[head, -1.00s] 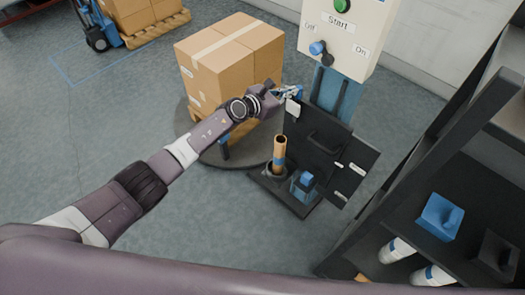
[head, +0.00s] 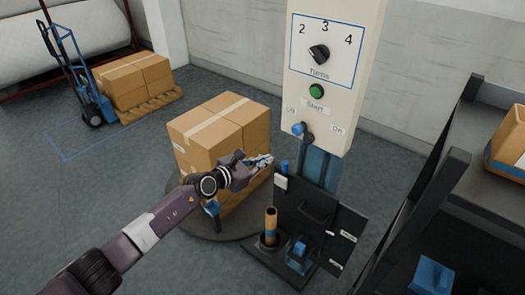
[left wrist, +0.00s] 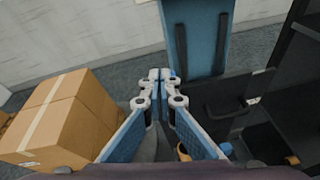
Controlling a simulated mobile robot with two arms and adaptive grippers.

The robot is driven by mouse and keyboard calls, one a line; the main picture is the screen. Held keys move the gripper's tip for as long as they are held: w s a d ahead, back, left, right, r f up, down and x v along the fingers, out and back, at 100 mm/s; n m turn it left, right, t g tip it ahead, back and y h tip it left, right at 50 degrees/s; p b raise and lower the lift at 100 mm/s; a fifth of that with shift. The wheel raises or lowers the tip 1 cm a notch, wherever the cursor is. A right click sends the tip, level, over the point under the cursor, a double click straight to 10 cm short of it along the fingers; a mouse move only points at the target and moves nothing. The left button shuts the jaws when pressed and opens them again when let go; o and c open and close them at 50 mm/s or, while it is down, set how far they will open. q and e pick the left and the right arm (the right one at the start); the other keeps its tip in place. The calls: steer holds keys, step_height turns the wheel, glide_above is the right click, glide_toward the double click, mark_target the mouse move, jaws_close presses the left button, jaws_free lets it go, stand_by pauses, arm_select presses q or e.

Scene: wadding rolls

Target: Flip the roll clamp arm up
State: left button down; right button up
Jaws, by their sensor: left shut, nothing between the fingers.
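My left gripper (head: 268,160) is shut and empty, just left of the wrapping machine's upper left side. In the left wrist view its blue-padded fingers (left wrist: 160,76) meet at the tips. My right gripper is out of view.
The dark panel (head: 318,212) stands in front of the machine's pale control column (head: 330,95), which carries a dial, a green button and a blue-knobbed lever. Stacked cartons (head: 195,150) on a turntable (head: 185,220) are close behind my arm. Dark shelves (head: 440,185) stand at the right.

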arm_select(q)
steer(key=shift+s+a+r+p, duration=0.15)
steer(key=shift+s+a+r, duration=0.1)
steer(key=shift+r, duration=0.4)
steer(key=shift+s+a+r+p, duration=0.15)
steer(key=shift+s+r, duration=0.1)
steer(key=shift+r, duration=0.4)
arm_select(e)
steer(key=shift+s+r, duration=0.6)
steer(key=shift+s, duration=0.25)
arm_select(q)
steer(key=shift+s, duration=0.1)
